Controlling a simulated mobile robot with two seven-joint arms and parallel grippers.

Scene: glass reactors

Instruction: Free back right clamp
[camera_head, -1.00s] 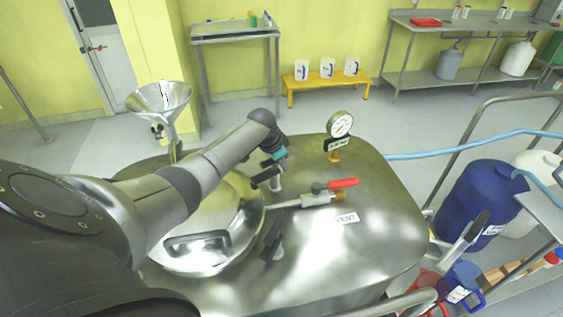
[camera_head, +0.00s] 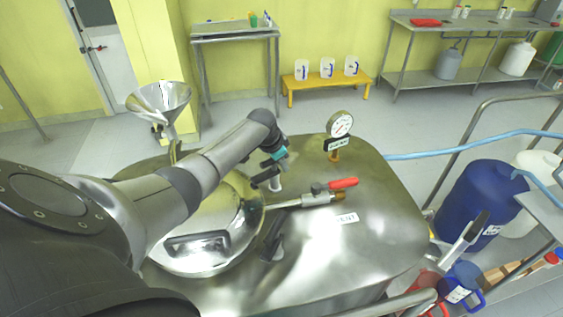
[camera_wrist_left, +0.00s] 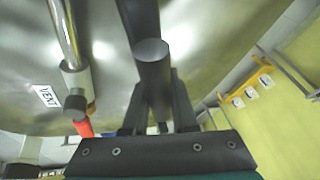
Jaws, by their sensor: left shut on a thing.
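The back right clamp has a dark handle (camera_head: 265,176) at the lid's back right edge, with a pale metal post beneath it. My left gripper (camera_head: 272,164) is at this handle, and the arm hides part of it. In the left wrist view, the dark round-ended bar of the clamp (camera_wrist_left: 152,58) runs between the fingers of my left gripper (camera_wrist_left: 160,118), which is shut on it. The domed steel lid (camera_head: 205,250) lies under my arm. I cannot tell how far the clamp is turned. My right gripper is not in view.
A valve with a red handle (camera_head: 343,183) and a pressure gauge (camera_head: 340,124) stand close by on the steel vessel top (camera_head: 375,235). Another dark clamp (camera_head: 272,240) sits at the lid's front right. A steel funnel (camera_head: 160,100) stands at the back left.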

